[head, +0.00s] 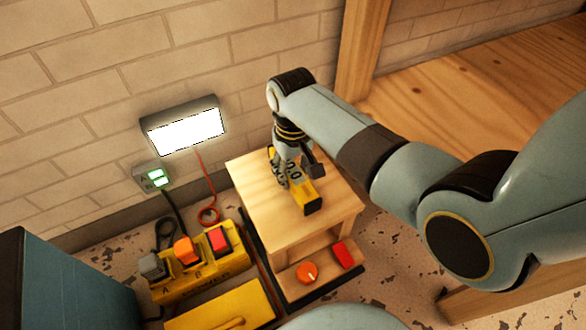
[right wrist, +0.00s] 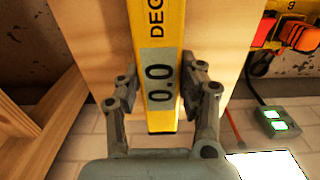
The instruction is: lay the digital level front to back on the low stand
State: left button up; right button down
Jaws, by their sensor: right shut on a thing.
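The digital level is a yellow bar with dark ends; in the head view its near part (head: 304,193) runs toward me over the pale wooden low stand (head: 257,205). In the right wrist view the level (right wrist: 165,20) shows a grey display reading 0.0 and the letters DEG. My right gripper (head: 288,176) points down and is shut on the level, with one finger on each side of it. The level lies roughly front to back; I cannot tell whether it touches the stand top (right wrist: 215,40). My left gripper is not in view.
A yellow power box (head: 205,278) with several coloured plugs or switches stands left of the stand. An orange knob (head: 307,272) and a red block (head: 344,255) are at the stand's front. A lit lamp (head: 185,128) and a green-lit meter (head: 153,177) are by the brick wall.

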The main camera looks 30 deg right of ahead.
jog(key=shift+f, duration=0.9)
jog(key=c, duration=0.7)
grip_release()
